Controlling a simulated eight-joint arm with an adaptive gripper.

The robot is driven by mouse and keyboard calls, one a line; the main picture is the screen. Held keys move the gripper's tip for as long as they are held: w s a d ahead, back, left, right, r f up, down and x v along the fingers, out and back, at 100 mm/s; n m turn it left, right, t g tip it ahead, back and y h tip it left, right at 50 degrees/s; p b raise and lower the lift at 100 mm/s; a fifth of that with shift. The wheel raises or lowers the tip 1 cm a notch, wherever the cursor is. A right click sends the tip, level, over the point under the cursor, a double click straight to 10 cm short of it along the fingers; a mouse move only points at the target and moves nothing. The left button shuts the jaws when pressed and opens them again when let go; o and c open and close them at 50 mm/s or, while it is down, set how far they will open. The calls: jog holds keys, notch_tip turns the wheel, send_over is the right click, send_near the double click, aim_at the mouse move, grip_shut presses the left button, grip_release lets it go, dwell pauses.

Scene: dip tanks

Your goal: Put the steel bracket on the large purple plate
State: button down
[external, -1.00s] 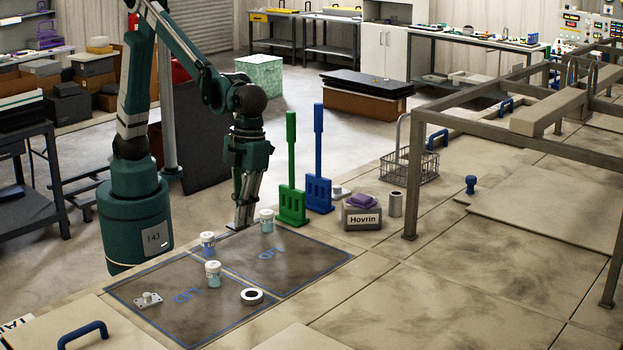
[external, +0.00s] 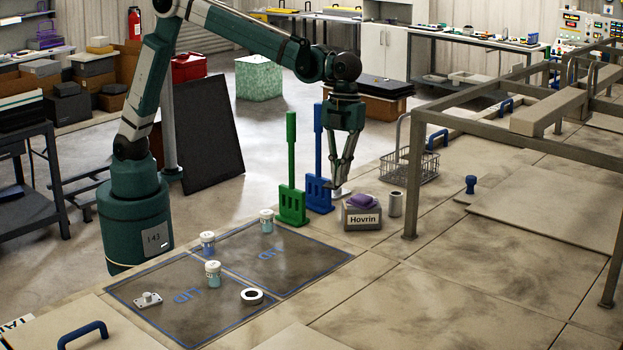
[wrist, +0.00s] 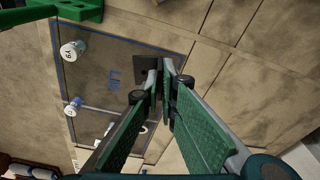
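My gripper (external: 336,184) hangs fingers down, above the counter just left of the Hovrin box. In the wrist view its fingers (wrist: 165,75) are nearly together at the tips, with a dark grey flat, angled piece between them, which looks like the steel bracket (wrist: 146,66). The piece is too small to make out well in the external view. I cannot make out a large purple plate in either view. A small purple item (external: 361,201) lies on top of the grey Hovrin box (external: 362,220).
Green (external: 292,205) and blue (external: 318,190) upright paddles stand left of my gripper. A metal cylinder (external: 396,204), wire basket (external: 420,165) and frame post (external: 408,190) stand right. Jars (external: 213,273), a ring (external: 252,296) and a knobbed metal plate (external: 148,299) occupy the lids.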

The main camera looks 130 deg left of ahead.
notch_tip(320, 180, up, 2)
jog(key=n, duration=0.1)
send_over(367, 199)
jog(key=shift+s+a, duration=0.15)
jog(key=shift+a, duration=0.25)
jog(key=shift+f, duration=2.85)
jog(key=shift+f, duration=2.1)
jog(key=shift+f, duration=0.15)
